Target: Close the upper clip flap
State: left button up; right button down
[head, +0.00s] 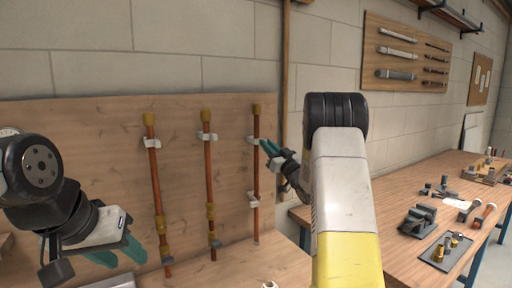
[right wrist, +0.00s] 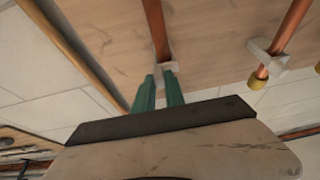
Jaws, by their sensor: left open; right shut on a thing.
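The rightmost copper pipe (head: 256,170) stands upright against the wooden board, with a white upper clip (head: 252,140) and a white lower clip (head: 253,199). My right gripper (head: 268,147) is at the right side of the upper clip. In the right wrist view, its green fingertips (right wrist: 159,78) are closed at the white clip (right wrist: 165,66) around the pipe (right wrist: 155,28). The clip's flap is too small and partly hidden, so I cannot tell its angle. My left gripper (head: 122,252) is open and empty, low at the left, in front of the board.
Two more copper pipes, the left one (head: 157,190) and the middle one (head: 208,170), stand on the board (head: 90,125) with white clips and brass fittings. A workbench (head: 395,190) with a vise (head: 417,220) and loose fittings stands at the right.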

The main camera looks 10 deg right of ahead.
jog(key=c, duration=1.4)
grip_release()
jog(key=v, duration=0.7)
jog(key=shift+s+f, duration=0.15)
jog(key=shift+s, duration=0.2)
jog(key=shift+d, duration=0.15)
